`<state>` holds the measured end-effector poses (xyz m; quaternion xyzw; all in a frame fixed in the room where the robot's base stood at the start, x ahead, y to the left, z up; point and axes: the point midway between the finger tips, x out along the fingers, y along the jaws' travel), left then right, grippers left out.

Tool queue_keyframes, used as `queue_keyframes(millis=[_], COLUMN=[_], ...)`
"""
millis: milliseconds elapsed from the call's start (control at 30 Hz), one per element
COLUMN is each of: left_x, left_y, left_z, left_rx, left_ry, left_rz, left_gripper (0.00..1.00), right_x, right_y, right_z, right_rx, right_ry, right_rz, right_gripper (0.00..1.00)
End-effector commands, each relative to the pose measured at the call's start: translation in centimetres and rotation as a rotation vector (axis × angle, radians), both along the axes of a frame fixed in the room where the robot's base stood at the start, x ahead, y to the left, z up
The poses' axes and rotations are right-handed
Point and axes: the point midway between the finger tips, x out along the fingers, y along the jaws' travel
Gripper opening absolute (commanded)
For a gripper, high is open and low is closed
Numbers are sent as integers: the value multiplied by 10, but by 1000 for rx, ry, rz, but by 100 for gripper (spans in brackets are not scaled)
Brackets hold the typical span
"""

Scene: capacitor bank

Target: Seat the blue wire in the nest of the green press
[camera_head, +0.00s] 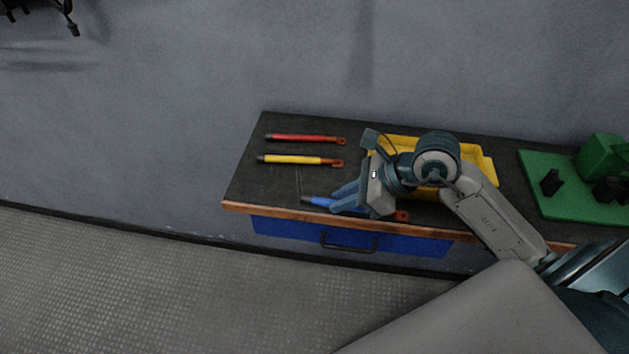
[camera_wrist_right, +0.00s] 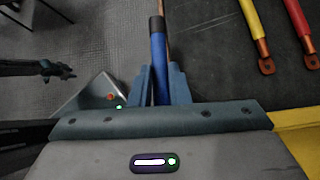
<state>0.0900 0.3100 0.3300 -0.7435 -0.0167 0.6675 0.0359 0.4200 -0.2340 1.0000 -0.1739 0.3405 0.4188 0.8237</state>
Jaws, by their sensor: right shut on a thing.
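The blue wire (camera_head: 320,202) lies along the front edge of the dark bench top, with a dark tip at its left end and a copper lug at its right. My right gripper (camera_head: 338,203) is shut on the blue wire, which also shows between the fingers in the right wrist view (camera_wrist_right: 158,60). The gripper hides the middle of the wire in the head view. The green press (camera_head: 560,208) stands at the right end of the bench, with a green block and black parts on its base. I cannot make out its nest.
A red wire (camera_head: 300,138) and a yellow wire (camera_head: 290,159) lie on the bench (camera_head: 262,185) behind the blue one. A yellow tray (camera_head: 480,160) sits between them and the press, partly under my right arm. A blue drawer (camera_head: 290,231) with a handle is below the front edge.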

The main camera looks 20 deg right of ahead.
Motion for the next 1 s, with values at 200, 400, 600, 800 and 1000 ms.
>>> queue_keyframes(millis=[200, 400, 600, 800, 1000], left_x=[-6, -8, -8, -8, -8], left_y=[0, 1, 1, 1, 2], left_z=[9, 19, 34, 47, 52], left_rx=[0, 0, 1, 1, 1], left_ry=[6, 8, 8, 8, 8], left_rz=[0, 0, 0, 0, 0], left_gripper=[38, 38, 38, 38, 38], right_x=[21, 47, 81, 116, 132], right_y=[10, 20, 34, 47, 53], right_z=[1, 0, -3, -7, -12], right_rx=[9, 8, 8, 5, 1], right_ry=[-1, 0, 2, 2, 2], right_rz=[-1, -1, -1, 1, 1], right_gripper=[0, 0, 0, 0, 0])
